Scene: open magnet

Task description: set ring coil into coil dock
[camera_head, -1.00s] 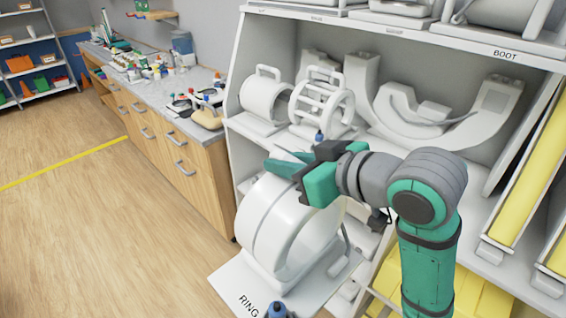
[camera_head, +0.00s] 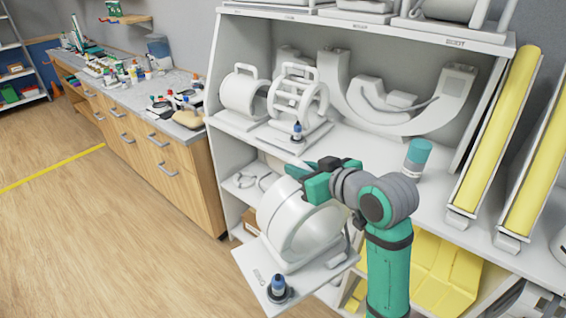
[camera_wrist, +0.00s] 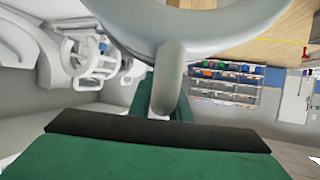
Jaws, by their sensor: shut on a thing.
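The ring coil (camera_head: 283,212) is a big white ring on a flat white base plate labelled at its front edge, with a blue-capped connector (camera_head: 278,287) on one corner. My gripper (camera_head: 318,172) is shut on its top handle, and the coil hangs upright below it, in front of the shelving. In the wrist view the pale handle (camera_wrist: 168,75) runs between my green fingers, with the coil's white ring (camera_wrist: 200,30) beyond. No place is clearly recognisable as the coil dock.
A white shelf unit (camera_head: 225,125) stands behind the coil, holding smaller coils (camera_head: 298,98) and a curved white part (camera_head: 400,105). A teal-capped jar (camera_head: 416,160) stands right of my arm. Yellow pads (camera_head: 495,130) lean at right. A wooden counter (camera_head: 165,150) and open floor lie left.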

